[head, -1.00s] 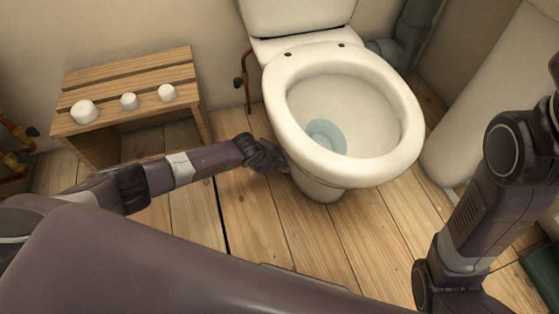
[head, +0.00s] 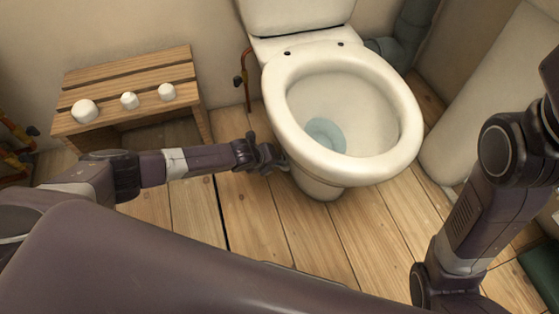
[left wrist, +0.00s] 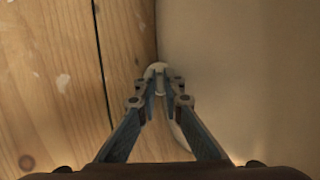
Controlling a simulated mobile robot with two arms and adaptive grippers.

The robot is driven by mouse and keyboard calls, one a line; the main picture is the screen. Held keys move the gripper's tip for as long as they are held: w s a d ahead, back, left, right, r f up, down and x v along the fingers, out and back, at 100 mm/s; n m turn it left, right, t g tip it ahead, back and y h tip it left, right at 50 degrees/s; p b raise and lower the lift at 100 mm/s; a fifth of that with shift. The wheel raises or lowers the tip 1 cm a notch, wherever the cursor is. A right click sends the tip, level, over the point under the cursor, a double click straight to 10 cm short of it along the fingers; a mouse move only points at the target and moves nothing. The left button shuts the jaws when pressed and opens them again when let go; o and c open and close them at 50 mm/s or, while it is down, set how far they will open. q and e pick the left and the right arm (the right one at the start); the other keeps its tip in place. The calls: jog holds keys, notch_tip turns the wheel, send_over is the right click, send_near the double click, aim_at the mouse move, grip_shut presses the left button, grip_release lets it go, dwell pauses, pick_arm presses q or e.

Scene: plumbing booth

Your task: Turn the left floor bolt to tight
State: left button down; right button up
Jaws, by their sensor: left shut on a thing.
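The white toilet (head: 318,185) stands on the plank floor in the head view. My left gripper (head: 277,160) is low beside the left side of its base. In the left wrist view the left gripper (left wrist: 160,86) has its fingertips closed together on the left floor bolt (left wrist: 157,69), a small pale rounded piece at the foot of the toilet. The fingers cover most of the bolt, so its turn angle cannot be told. In the head view the bolt is hidden by the gripper and the bowl. My right arm shows at the right, but its gripper is out of view.
A slatted wooden bench (head: 125,75) with three white caps (head: 129,100) stands at the left. A copper pipe with a valve (head: 241,80) runs up the wall left of the toilet. A pale rounded fixture (head: 490,100) stands at the right.

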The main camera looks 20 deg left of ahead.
dwell(0.3)
pick_arm(q)
jog(key=c, duration=2.1)
grip_release()
jog(key=shift+v, duration=3.95)
